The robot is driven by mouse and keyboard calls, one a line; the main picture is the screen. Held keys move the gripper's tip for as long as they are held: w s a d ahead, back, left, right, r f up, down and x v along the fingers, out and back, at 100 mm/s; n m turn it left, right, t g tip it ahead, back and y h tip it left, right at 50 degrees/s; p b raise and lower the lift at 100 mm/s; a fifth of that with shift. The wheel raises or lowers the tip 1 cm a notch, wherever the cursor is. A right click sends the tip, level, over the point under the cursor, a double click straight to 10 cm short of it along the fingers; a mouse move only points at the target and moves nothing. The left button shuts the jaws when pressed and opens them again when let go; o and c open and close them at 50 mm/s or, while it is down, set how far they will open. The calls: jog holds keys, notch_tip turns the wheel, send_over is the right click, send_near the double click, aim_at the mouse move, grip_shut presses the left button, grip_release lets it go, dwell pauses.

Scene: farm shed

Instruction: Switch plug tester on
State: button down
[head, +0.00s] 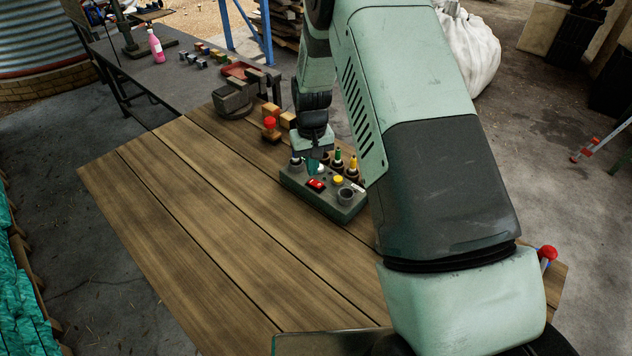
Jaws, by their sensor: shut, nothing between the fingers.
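The plug tester (328,199) is most likely the grey-green box on the wooden table, right of the table's middle. Its top carries a red switch (316,184), a yellow button (338,179), a dark round socket (346,195) and several upright plugs with green and yellow parts (353,165). The position of the red switch is too small to tell. My gripper (315,168) is shut and empty, pointing down just above the left rear part of the box, close behind the red switch. I cannot tell whether it touches the box. My wrist hides part of the box's back.
A red-knobbed wooden piece (270,130) and orange-brown blocks (288,120) stand behind the box. A dark vise (235,98) sits at the table's far edge. A red ball-topped lever (547,253) is at the right. The wooden table's (200,220) left and front are clear.

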jog(key=shift+r, duration=2.1)
jog(key=shift+r, duration=0.1)
jog(key=s+d+r+t, duration=0.15)
jog(key=s+r, duration=0.25)
jog(key=r, duration=0.4)
jog(key=s+d+r+m, duration=0.1)
jog(key=s+d+r, duration=0.15)
jog(key=r, duration=0.45)
jog(key=s+d+r+t, duration=0.1)
jog(key=s+r, duration=0.3)
jog(key=r, duration=0.4)
jog(key=s+d+r+t, duration=0.1)
jog(key=s+r, duration=0.2)
jog(key=s, duration=0.8)
jog(key=s+d+r+m+t, duration=0.1)
jog(key=s+r, duration=0.3)
jog(key=s, duration=0.6)
jog(key=shift+s+d+r+m+t, duration=0.35)
jog(key=shift+d+t, duration=0.2)
jog(key=shift+d, duration=0.25)
